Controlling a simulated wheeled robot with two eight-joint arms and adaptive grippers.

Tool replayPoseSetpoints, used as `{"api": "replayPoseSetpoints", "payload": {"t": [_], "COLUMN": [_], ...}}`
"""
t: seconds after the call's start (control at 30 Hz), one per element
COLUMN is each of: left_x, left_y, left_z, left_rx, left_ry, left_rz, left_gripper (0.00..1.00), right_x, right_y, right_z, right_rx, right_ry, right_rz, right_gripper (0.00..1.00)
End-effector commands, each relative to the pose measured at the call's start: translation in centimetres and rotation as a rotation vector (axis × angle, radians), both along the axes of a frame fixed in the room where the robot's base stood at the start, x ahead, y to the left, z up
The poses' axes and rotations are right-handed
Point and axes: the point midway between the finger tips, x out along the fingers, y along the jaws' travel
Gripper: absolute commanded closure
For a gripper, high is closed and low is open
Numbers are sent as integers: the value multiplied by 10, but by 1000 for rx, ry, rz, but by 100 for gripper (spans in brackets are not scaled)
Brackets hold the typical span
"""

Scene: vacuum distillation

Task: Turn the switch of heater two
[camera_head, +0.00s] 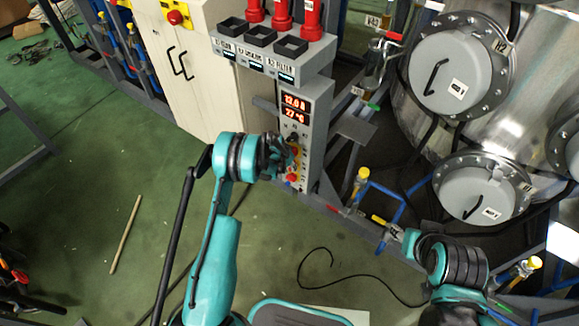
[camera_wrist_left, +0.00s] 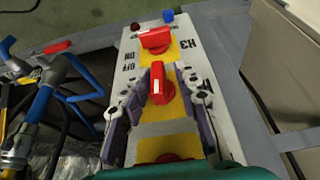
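The grey heater control box (camera_head: 318,115) has a red-digit display and a column of switches on a yellow strip. In the left wrist view, a red switch (camera_wrist_left: 161,86) stands between the two fingers of my left gripper (camera_wrist_left: 160,90). The fingers have purple pads, one on each side of the switch, apart from each other; firm contact is not visible. Its label is mostly covered by the right finger. Beyond it is another red switch (camera_wrist_left: 155,40) marked H3, beside OFF and ON. In the head view, my left gripper (camera_head: 287,155) is at the box's front and hides part of the switches.
Several red-topped items stand above dark square trays (camera_head: 260,35) on the box. A pale cabinet (camera_head: 175,65) is to the left, and metal vessels (camera_head: 455,70) with pipes are to the right. My right arm is low at the right.

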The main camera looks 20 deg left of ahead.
Motion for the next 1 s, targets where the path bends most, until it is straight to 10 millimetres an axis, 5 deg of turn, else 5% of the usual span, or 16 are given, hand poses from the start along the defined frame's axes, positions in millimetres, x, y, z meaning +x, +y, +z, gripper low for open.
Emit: {"api": "replayPoseSetpoints", "payload": {"t": [0.27,0.7,1.0], "left_x": [-1,-34,-43], "left_y": [-1,14,17], "left_z": [11,89,111], "left_rx": [-4,-2,-2], "left_ry": [-6,-1,0], "left_rz": [-1,1,1], "left_gripper": [66,66,66], "right_x": [0,0,0], "right_y": [0,0,0], "right_z": [0,0,0], "right_rx": [0,0,0], "right_ry": [0,0,0], "right_rz": [0,0,0], "right_gripper": [60,60,60]}}
